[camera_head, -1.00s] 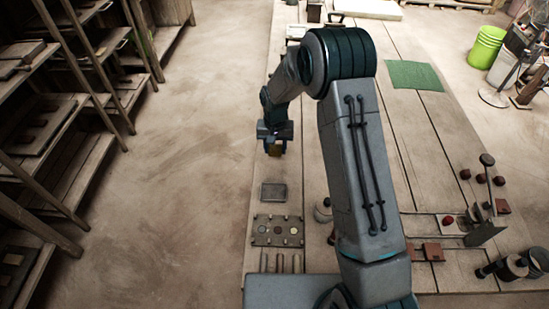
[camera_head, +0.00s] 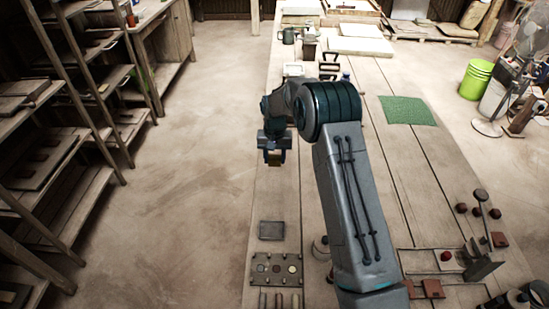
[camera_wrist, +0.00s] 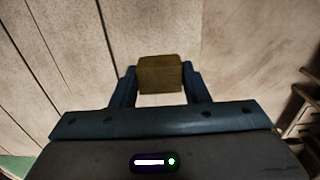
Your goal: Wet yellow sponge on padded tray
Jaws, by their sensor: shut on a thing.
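My gripper (camera_head: 274,154) is shut on a yellow-brown sponge (camera_head: 274,159) and holds it above the left side of the long plank table. In the wrist view the sponge (camera_wrist: 160,75) sits between the two blue fingers, with the planks and floor beyond it. A small dark grey rectangular tray (camera_head: 271,230) lies on the table nearer me, apart from the gripper; I cannot tell whether it is padded. Whether the sponge is wet cannot be seen.
A plate with round pieces (camera_head: 276,268) lies nearer than the grey tray. A green mat (camera_head: 408,110) lies farther right. White slabs (camera_head: 360,46), a dark mug (camera_head: 289,36) and other items stand at the far end. A lever press (camera_head: 480,262) stands at right.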

